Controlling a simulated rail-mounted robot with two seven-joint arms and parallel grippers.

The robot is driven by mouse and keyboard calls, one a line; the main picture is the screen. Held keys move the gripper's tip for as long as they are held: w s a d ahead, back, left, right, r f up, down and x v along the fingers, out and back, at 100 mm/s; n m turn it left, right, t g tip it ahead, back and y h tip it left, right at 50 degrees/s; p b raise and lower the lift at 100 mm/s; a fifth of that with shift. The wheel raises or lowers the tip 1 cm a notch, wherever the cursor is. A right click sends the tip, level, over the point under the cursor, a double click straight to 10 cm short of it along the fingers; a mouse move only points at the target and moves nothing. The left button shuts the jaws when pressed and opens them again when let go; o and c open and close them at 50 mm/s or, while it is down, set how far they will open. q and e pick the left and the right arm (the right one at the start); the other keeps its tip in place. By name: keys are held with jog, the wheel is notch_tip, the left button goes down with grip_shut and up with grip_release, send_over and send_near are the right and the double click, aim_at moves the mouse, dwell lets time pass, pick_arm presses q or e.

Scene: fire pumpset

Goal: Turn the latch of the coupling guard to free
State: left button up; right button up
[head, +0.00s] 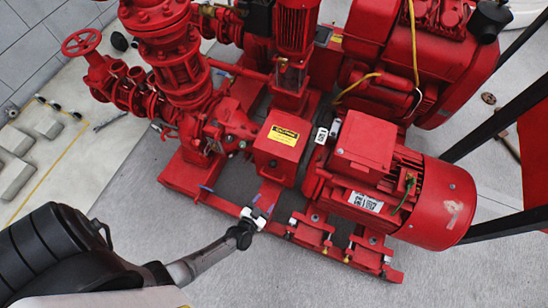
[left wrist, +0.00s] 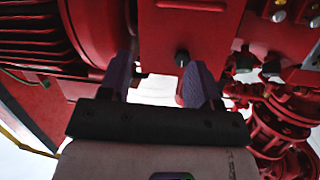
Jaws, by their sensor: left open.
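The coupling guard (head: 280,145) is a red box with a yellow label, between the red pump and the motor in the head view. It fills the upper middle of the left wrist view (left wrist: 190,28). A small dark knob (left wrist: 182,58), which looks like the latch, sits near its lower edge there. I cannot make out its turn position, nor pick it out in the head view. My left gripper (head: 255,212) is in front of the guard. Its fingers (left wrist: 160,80) are apart and empty, with the knob showing between them, nearer the right finger. My right gripper is not in view.
The red motor (head: 435,205) stands right of the guard, and pump pipework with a handwheel (head: 82,42) stands left. The red base frame (head: 185,177) runs below them. Grey floor (head: 230,275) in front is clear. Dark posts stand at the far right.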

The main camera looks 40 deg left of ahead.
aim_at(272, 167)
pick_arm(q)
notch_tip(272, 167, up, 4)
jog(key=a+t+y, duration=0.2)
jog(key=y, duration=0.1)
jog(key=shift+m, duration=0.5)
jog(key=b+x, duration=0.1)
jog(key=x, duration=0.2)
jog(key=b+x, duration=0.2)
jog(key=x, duration=0.2)
jog(key=b+x, duration=0.1)
jog(key=x, duration=0.3)
jog(key=shift+w+a+r, duration=0.1)
jog(key=shift+a+r, duration=0.1)
jog(key=shift+a, duration=0.15)
jog(key=shift+b+x, duration=0.45)
jog(key=shift+x, duration=0.4)
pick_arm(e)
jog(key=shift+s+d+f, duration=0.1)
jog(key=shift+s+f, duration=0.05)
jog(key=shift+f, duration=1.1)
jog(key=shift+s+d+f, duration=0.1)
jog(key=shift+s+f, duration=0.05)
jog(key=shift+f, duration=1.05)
pick_arm(q)
jog(key=shift+r, duration=0.1)
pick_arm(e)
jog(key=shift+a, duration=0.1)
